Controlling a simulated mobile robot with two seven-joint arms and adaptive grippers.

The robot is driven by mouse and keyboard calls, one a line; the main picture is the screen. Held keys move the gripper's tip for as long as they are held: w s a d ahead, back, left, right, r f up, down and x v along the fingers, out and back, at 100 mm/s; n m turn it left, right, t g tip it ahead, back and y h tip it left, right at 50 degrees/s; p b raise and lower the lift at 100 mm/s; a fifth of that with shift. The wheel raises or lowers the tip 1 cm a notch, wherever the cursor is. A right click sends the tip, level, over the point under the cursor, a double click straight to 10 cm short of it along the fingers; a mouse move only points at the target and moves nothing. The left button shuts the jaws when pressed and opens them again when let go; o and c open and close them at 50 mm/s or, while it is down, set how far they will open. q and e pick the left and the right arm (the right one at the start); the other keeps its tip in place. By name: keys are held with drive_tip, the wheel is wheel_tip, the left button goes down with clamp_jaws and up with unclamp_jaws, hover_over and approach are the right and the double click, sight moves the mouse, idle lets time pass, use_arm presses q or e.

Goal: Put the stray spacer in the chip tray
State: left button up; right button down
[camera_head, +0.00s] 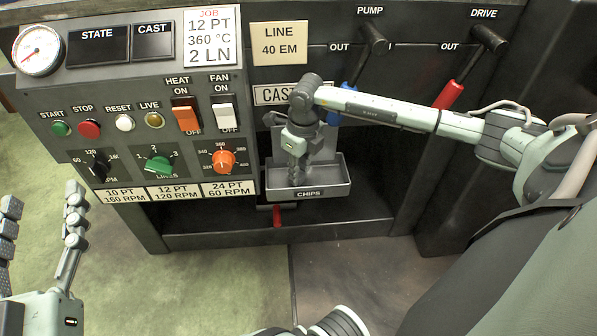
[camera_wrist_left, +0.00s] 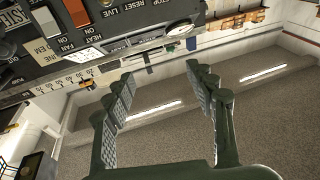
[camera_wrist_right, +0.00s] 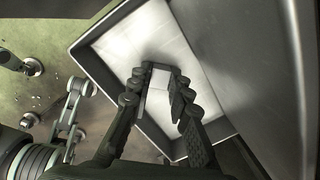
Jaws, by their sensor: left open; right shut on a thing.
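The grey chip tray (camera_head: 330,190), labelled CHIPS, sits in the recess of the machine's front. It also shows in the right wrist view (camera_wrist_right: 100,50), where its pale floor lies beyond my fingers. My right gripper (camera_head: 299,168) points down over the tray's left part. In the right wrist view my right gripper (camera_wrist_right: 159,76) is shut on a small pale block, the spacer (camera_wrist_right: 159,79), which is hard to tell from the tray floor. My left gripper (camera_head: 42,215) is open and empty at the lower left, and its spread fingers show in the left wrist view (camera_wrist_left: 159,82).
The machine panel (camera_head: 130,75) with knobs and switches stands left of the tray. The blue pump lever (camera_head: 348,92) and red drive lever (camera_head: 449,94) hang to the right. A red handle (camera_head: 277,215) sticks out below the tray. The floor (camera_head: 225,285) in front is clear.

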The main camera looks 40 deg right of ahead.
use_arm(q)
drive_tip(key=shift+r, duration=0.3)
use_arm(e)
drive_tip(key=c, duration=1.4)
unclamp_jaws()
use_arm(q)
wheel_tip(320, 180, down, 8)
drive_tip(key=a+g+y+p, duration=0.1)
drive_tip(key=a+g+y, duration=0.1)
drive_tip(key=g, duration=0.1)
drive_tip(key=shift+w+a+r, duration=0.2)
drive_tip(key=shift+w+a, duration=0.2)
drive_tip(key=shift+w, duration=0.05)
use_arm(e)
drive_tip(key=r, duration=0.8)
drive_tip(key=s+r, duration=0.1)
drive_tip(key=r, duration=0.3)
drive_tip(key=shift+s, duration=0.1)
